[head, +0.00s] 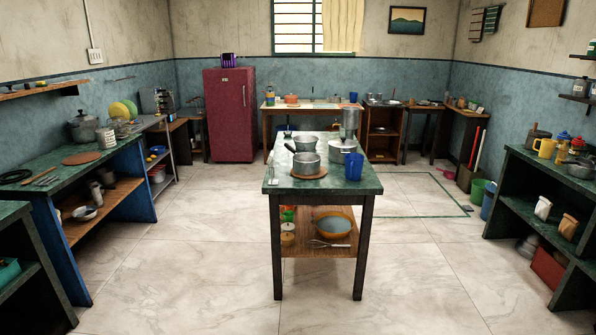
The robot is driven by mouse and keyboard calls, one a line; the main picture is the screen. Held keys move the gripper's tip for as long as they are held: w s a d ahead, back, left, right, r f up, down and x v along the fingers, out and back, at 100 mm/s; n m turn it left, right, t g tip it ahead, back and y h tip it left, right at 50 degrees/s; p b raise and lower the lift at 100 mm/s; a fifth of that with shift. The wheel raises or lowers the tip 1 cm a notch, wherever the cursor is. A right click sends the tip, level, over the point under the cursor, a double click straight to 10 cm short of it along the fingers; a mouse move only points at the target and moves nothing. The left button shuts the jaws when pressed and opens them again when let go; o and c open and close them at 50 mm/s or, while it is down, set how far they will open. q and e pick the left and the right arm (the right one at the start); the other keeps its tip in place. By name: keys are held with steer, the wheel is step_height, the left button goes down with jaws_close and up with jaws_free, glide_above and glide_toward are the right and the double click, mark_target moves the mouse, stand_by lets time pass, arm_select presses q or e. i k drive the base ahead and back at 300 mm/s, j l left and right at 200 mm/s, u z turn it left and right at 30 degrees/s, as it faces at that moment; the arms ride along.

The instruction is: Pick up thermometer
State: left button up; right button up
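I cannot make out a thermometer in the head view; small items on the counters are too small to tell apart. A green-topped island table (325,190) stands in the middle of the room. On it are a grey saucepan (306,163) on a round wooden board, other metal pots and a blue cup (353,167). A small upright item (271,175) at its front left corner is too small to identify. Neither of my grippers is in view.
A left counter (60,172) holds a pot, boards and utensils. A right counter (550,172) holds a yellow jug (546,148) and other pots. A red fridge (229,115) and a wooden table (267,112) stand at the back. The tiled floor (190,250) is clear around the island.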

mark_target(269, 160)
steer(key=i, duration=1.85)
